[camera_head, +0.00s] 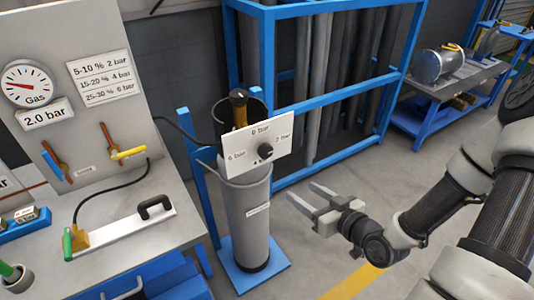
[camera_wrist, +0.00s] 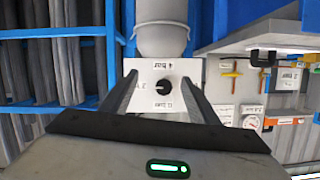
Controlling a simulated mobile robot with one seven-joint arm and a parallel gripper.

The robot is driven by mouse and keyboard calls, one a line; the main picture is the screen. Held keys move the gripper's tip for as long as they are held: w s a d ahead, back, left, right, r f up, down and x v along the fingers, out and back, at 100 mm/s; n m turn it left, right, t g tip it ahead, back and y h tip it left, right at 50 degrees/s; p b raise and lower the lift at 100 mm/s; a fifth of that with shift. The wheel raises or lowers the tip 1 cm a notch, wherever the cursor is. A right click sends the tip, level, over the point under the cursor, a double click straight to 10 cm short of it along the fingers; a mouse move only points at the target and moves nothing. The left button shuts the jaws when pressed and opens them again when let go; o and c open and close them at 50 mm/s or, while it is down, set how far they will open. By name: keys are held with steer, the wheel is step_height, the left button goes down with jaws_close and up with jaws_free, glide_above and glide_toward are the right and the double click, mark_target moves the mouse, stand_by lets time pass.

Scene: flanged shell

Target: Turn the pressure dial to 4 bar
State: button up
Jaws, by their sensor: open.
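The pressure dial is a black knob (camera_head: 265,151) on a white plate (camera_head: 240,143) at the top of a grey gas cylinder (camera_head: 248,225). The plate reads 0 bar at top, 2 bar right, 4 bar bottom and 6 bar left. In the wrist view the knob (camera_wrist: 163,86) appears upside down, with 4 bar above it. A small light mark on the knob seems to face the 2 bar side. My gripper (camera_head: 299,190) is open and empty, right of the cylinder and below the plate. In the wrist view the knob shows between the fingertips, apart from them.
A panel at left carries a Gas gauge (camera_head: 28,83), a 2.0 bar sign (camera_head: 45,113) and a pressure list (camera_head: 100,78). A bench (camera_head: 160,215) stands below it. A blue rack (camera_head: 330,100) holds tubes behind the cylinder. Floor right of the cylinder is clear.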

steer(key=s+r+m+t+y, duration=0.1)
steer(key=s+r+t, duration=0.1)
steer(key=t+b, duration=0.1)
steer(key=b, duration=1.4)
glide_toward(268, 154)
steer(key=f, duration=0.1)
steer(key=shift+m, duration=0.5)
steer(key=x, duration=0.3)
steer(key=b+x, duration=0.1)
steer(key=x, duration=0.2)
steer(key=r+x, duration=0.1)
steer(key=x, duration=0.2)
steer(key=shift+w+a+r+b, duration=0.1)
steer(key=shift+w+a+b, duration=0.1)
steer(key=shift+b, duration=0.15)
steer(key=shift+y, duration=0.4)
steer(key=c, duration=1)
